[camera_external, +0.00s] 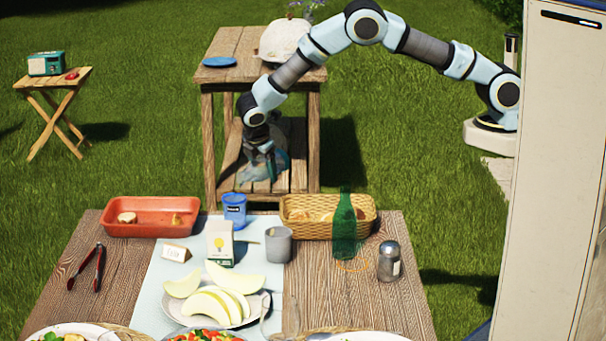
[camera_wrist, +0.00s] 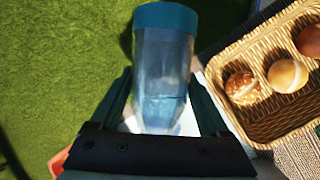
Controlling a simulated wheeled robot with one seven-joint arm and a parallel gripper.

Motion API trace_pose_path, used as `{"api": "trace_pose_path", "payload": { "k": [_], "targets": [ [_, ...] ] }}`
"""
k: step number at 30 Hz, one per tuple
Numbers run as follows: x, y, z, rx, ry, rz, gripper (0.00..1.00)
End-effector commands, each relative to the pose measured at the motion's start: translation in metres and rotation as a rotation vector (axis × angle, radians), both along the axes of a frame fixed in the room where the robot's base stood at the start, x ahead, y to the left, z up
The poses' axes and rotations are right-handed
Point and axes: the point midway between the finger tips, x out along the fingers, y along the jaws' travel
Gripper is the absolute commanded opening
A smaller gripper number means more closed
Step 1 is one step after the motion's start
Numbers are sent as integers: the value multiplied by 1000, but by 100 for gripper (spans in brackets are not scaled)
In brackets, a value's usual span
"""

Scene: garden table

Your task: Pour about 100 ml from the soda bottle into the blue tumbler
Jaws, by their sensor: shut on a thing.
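My gripper (camera_external: 264,148) is beyond the far edge of the front table. It is shut on a clear, bluish container (camera_wrist: 165,75) with a teal band at one end, held between the fingers in the wrist view. I cannot tell for sure whether this is the soda bottle. In the external view it shows only as a small pale-blue shape (camera_external: 272,166). A blue tumbler-like cup (camera_external: 234,207) with a pale label stands upright at the back of the front table. A green bottle (camera_external: 344,232) stands upright to its right, before the basket.
A red tray (camera_external: 112,229) and a wicker basket (camera_external: 297,232) flank the blue cup. A carton (camera_external: 219,247), grey cup (camera_external: 278,247), shaker (camera_external: 389,265) and melon plate (camera_external: 250,318) stand nearer. Tongs (camera_external: 98,265) lie left. A wooden table (camera_external: 235,42) stands behind my gripper.

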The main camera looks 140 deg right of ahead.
Motion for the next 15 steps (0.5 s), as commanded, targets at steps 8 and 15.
{"api": "trace_pose_path", "payload": {
  "k": [8, 15],
  "targets": [
    [1, 0, 2, -3, 15, 0, 0],
    [1, 0, 3, -3, 29, 0, 0]
  ]
}}
